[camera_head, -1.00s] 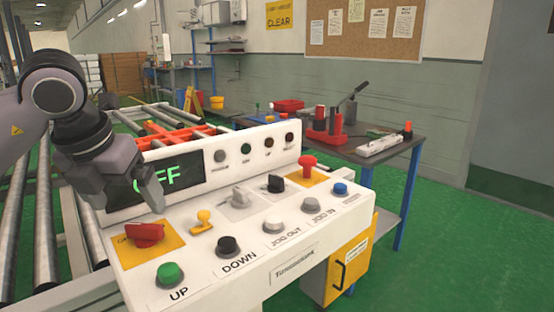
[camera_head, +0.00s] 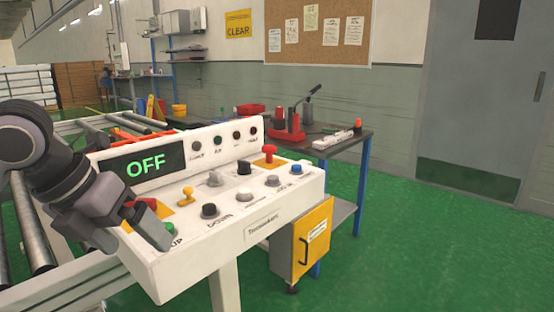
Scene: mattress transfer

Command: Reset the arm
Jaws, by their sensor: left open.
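My left arm comes in from the left, and its dark grey gripper (camera_head: 137,243) is open at the left front corner of the white control panel (camera_head: 250,210). One finger overlaps the green UP button (camera_head: 170,229) in the picture; I cannot tell whether it touches. The red switch (camera_head: 141,203) on a yellow plate is partly hidden behind the gripper. The display (camera_head: 146,165) reads OFF in green. A yellow knob (camera_head: 187,195), a black DOWN button (camera_head: 209,211) and a red emergency knob (camera_head: 269,153) stand on the panel. My right gripper is not in view.
A roller conveyor (camera_head: 30,225) runs behind and left of the panel. The green floor (camera_head: 430,250) at right is clear.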

